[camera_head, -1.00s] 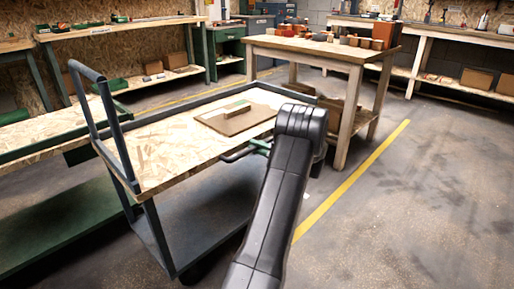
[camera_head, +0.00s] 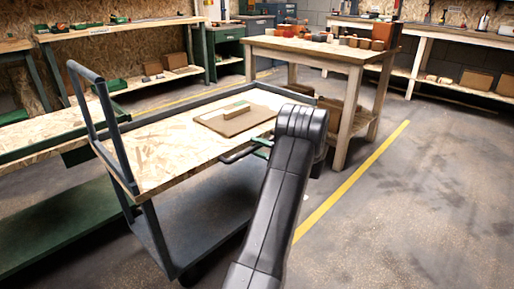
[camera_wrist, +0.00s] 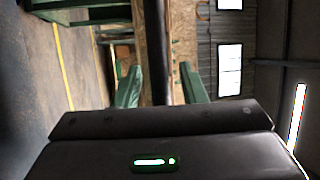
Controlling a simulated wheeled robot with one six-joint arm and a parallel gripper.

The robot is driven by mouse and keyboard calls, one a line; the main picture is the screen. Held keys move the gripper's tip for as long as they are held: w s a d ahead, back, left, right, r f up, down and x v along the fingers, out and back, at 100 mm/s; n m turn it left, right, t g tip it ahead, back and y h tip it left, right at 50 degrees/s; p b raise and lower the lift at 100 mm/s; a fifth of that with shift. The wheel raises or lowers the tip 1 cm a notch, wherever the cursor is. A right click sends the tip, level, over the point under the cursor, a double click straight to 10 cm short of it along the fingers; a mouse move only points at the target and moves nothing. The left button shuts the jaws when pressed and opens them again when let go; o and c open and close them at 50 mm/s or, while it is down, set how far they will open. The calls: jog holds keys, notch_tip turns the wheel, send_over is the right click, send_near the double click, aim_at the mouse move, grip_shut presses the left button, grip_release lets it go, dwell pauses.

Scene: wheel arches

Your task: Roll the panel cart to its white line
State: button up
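The panel cart (camera_head: 160,152) stands left of centre in the head view, with a chipboard deck, a dark grey frame, a tall hoop handle (camera_head: 86,72) at its left end and a lower shelf. My gripper (camera_head: 258,146) is at the cart's near right side, beside a dark bar (camera_head: 236,155), mostly hidden by my arm. In the wrist view my two green fingers (camera_wrist: 160,88) stand apart, with a dark bar (camera_wrist: 157,45) seen between them. No white line shows on the floor.
A wooden table (camera_head: 318,54) with small blocks stands behind the cart. Benches (camera_head: 125,28) line the back left, and a shelf bench (camera_head: 440,33) the back right. A yellow floor line (camera_head: 352,180) runs right of my arm. The floor at the right is clear.

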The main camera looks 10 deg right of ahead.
jog(key=p+v, duration=0.3)
jog(key=v, duration=1)
jog(key=shift+s+d+p, duration=0.25)
jog(key=shift+d+p, duration=0.05)
jog(key=shift+a+f, duration=0.1)
jog(key=shift+f, duration=0.05)
jog(key=b+x, duration=0.3)
jog(key=x, duration=1.1)
jog(key=shift+b, duration=0.4)
jog(key=shift+s, duration=0.1)
